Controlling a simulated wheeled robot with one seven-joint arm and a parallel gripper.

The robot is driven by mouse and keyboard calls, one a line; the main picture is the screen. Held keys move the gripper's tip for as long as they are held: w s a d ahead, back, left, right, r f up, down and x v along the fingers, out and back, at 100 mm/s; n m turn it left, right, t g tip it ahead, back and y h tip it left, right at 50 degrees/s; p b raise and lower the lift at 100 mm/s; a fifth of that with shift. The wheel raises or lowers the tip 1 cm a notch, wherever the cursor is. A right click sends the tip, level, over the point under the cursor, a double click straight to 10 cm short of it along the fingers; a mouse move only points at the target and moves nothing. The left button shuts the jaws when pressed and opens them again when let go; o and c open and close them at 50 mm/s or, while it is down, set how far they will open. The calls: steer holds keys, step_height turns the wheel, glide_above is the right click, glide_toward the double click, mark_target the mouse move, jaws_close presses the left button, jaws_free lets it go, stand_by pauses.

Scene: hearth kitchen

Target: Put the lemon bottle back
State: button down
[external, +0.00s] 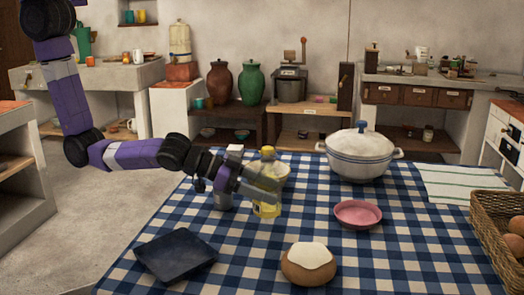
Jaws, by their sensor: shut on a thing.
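A yellow lemon bottle (265,209) with a clear upper part and a yellow cap stands upright at the left-middle of the checked table. My gripper (262,189) reaches in from the left and is shut on the lemon bottle, around its middle. The fingers hide part of the bottle. I cannot tell whether its base touches the cloth.
The table has a blue-white checked cloth (365,260). A white pot (358,153) stands behind right, a pink dish (358,214) right, an iced bun (308,263) in front and a dark slab (175,254) front left. A wicker basket (487,225) is far right.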

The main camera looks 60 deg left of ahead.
mark_target(266, 204)
steer(key=shift+f, duration=1.9)
steer(key=shift+f+b, duration=0.25)
steer(key=shift+b, duration=0.15)
steer(key=shift+c, duration=1.5)
jaws_free()
steer(key=shift+r, duration=0.15)
steer(key=shift+r+p, duration=0.2)
steer(key=shift+p, duration=0.25)
steer(key=v, duration=1.2)
steer(key=shift+b, duration=0.3)
steer(key=shift+f, duration=0.1)
